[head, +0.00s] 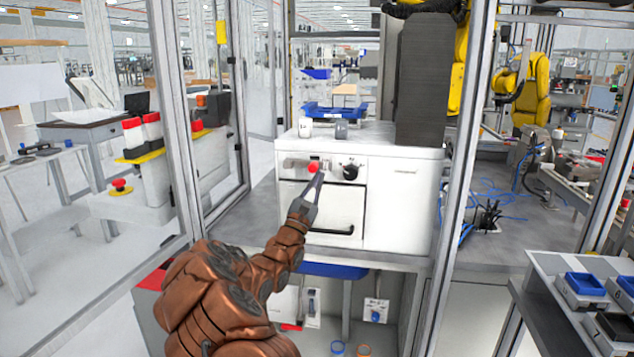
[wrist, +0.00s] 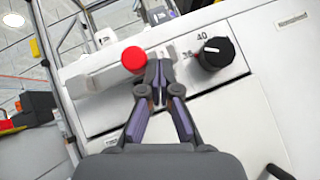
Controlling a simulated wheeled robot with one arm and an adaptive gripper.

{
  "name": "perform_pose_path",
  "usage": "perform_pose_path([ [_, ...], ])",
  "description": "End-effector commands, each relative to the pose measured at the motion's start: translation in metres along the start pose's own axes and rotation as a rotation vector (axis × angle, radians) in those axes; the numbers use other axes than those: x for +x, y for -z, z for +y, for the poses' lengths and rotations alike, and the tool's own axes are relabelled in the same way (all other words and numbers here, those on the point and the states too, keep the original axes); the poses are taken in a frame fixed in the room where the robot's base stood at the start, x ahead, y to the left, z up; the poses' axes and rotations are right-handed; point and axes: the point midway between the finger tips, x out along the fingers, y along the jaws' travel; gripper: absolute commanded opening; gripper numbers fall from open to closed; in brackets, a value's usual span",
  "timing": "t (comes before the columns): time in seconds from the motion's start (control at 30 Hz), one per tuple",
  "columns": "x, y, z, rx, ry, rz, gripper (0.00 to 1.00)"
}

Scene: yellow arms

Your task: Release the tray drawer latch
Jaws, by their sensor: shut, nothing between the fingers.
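A white machine (head: 405,205) stands on a grey bench in front of me. Its front panel carries a red button (head: 313,167), which shows in the wrist view (wrist: 133,59) just left of my fingertips. A black knob (head: 350,172) sits to the right of the button, also in the wrist view (wrist: 214,52). Below them is a drawer front (head: 290,210) with a black handle (head: 333,230). My gripper (head: 320,172) is shut and empty, its tips at the panel between button and knob; in the wrist view (wrist: 155,68) I cannot tell whether they touch. No separate latch can be made out.
Two small cups (head: 341,129) and a dark column (head: 425,80) stand on the machine's top. Metal frame posts (head: 465,180) rise to the right and left. Small blue trays (head: 585,285) lie at right.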

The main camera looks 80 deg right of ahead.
Motion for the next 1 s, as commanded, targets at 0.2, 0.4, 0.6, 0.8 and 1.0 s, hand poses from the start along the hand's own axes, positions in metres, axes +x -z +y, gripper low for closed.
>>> perform_pose_path([
  [0.2, -0.013, 0.001, -0.003, 0.002, -0.003, 0.002, 0.0],
  [0.4, -0.04, 0.001, -0.013, 0.0, -0.004, 0.004, 0.0],
  [0.6, -0.068, -0.002, -0.023, -0.001, -0.004, 0.004, 0.0],
  [0.8, -0.086, -0.005, -0.031, 0.0, -0.004, 0.003, 0.0],
  [1.0, -0.093, -0.007, -0.034, 0.002, -0.003, 0.001, 0.0],
])
